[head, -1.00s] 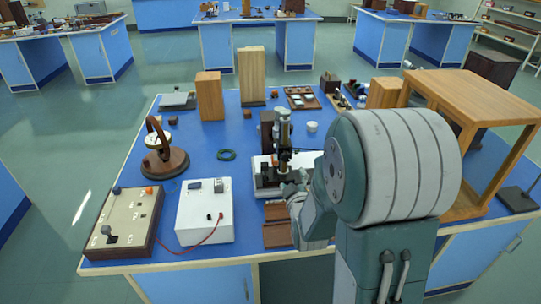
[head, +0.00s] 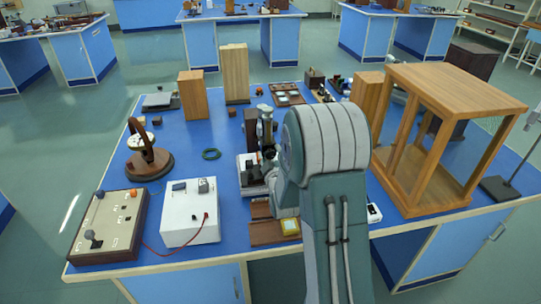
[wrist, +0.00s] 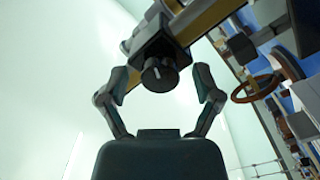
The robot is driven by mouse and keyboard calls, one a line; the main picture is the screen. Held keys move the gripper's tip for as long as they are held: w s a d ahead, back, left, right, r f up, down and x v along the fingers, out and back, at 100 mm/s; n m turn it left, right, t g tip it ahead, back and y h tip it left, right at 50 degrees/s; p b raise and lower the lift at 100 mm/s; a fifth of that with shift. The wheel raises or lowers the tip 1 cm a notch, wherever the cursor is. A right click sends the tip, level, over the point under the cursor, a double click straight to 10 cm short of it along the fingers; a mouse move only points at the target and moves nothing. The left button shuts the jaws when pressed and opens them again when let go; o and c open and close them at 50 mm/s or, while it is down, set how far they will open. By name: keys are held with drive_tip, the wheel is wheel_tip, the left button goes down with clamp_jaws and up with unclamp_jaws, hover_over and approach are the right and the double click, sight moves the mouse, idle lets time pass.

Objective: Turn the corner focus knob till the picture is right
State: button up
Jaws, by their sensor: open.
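A dark round knob (wrist: 158,75) with a pale mark on its face shows in the wrist view, on a black block of the instrument. My gripper (wrist: 161,84) is open, with one finger on each side of the knob. Gaps show between the fingers and the knob, so it is not gripped. In the head view the instrument (head: 266,130), with its upright metal tube and white base, stands near the middle of the blue bench. My arm hides its right side, the knob and most of my gripper.
A white box (head: 191,220) with a red wire and a control box (head: 108,225) stand at the front left. A brown stand (head: 149,160) is behind them. An open wooden frame (head: 455,85) stands on the right.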

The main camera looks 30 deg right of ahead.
drive_tip(key=shift+w, duration=0.25)
drive_tip(key=shift+a, duration=0.15)
clamp_jaws()
drive_tip(key=m, duration=0.4)
drive_tip(key=shift+s+f+m, duration=0.1)
drive_tip(key=shift+m, duration=2.3)
